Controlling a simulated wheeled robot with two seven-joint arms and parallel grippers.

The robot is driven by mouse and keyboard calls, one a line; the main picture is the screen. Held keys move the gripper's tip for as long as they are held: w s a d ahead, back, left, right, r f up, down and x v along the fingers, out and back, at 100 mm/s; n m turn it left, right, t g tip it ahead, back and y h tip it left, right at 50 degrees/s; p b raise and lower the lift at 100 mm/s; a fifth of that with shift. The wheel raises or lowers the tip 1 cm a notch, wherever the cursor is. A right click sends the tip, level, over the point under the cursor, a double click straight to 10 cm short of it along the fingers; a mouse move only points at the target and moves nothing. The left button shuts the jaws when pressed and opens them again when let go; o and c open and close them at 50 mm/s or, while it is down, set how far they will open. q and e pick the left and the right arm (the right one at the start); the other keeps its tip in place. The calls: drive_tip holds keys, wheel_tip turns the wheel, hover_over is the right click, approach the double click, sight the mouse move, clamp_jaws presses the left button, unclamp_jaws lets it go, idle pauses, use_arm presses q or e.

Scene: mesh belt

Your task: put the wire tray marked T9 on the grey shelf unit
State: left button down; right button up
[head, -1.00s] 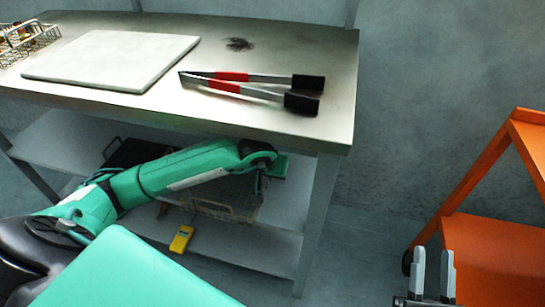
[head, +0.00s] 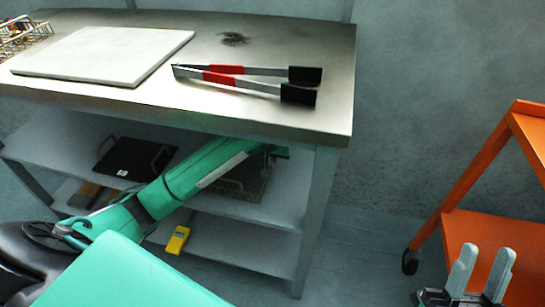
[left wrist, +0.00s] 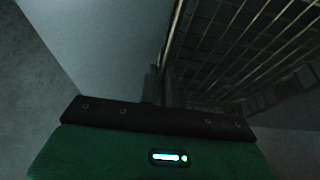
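A wire tray (head: 246,186) shows below the steel worktop, partly behind my left forearm. Its mesh fills the upper right of the left wrist view (left wrist: 245,45). No T9 mark is readable. My left gripper (left wrist: 154,86) is at the tray's wall, its dark fingers close together and seemingly shut on it; in the head view the worktop edge and arm mostly hide it. My right gripper (head: 481,270) is open and empty at the lower right, in front of the orange cart. I cannot make out a separate grey shelf unit.
The steel table (head: 330,110) holds a white board (head: 105,55), red-handled tongs (head: 250,78) and a wire basket (head: 20,38). Its lower shelves hold a black tray (head: 135,158) and a yellow device (head: 178,240). An orange cart (head: 480,235) stands right; the floor between is clear.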

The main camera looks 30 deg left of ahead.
use_arm(q)
drive_tip(key=shift+f, duration=0.1)
drive_tip(key=c, duration=1.6)
unclamp_jaws()
